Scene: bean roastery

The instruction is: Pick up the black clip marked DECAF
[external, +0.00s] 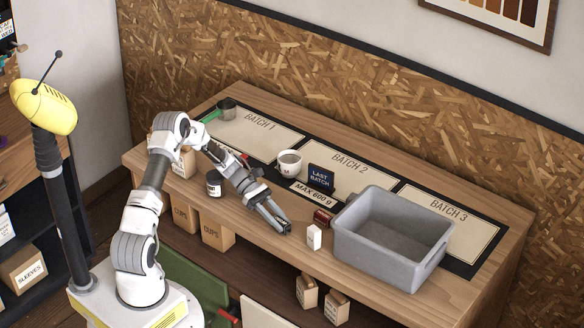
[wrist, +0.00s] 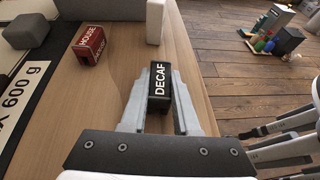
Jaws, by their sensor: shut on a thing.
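The black clip marked DECAF (wrist: 159,88) sits between the fingers of my gripper (wrist: 160,100) in the wrist view, its white lettering readable. The fingers are shut on it, one on each side. In the external view my gripper (external: 285,229) is low over the front part of the wooden counter, left of a small white block. The clip is hard to make out there among the dark fingertips. I cannot tell whether it still touches the counter.
A red clip marked HOUSE (wrist: 90,45) lies nearby, also in the external view (external: 322,216). A white block (external: 314,237) stands beside my gripper. A grey bin (external: 372,248) is to the right. Behind are a LAST BATCH sign (external: 320,177) and a white mug (external: 289,163).

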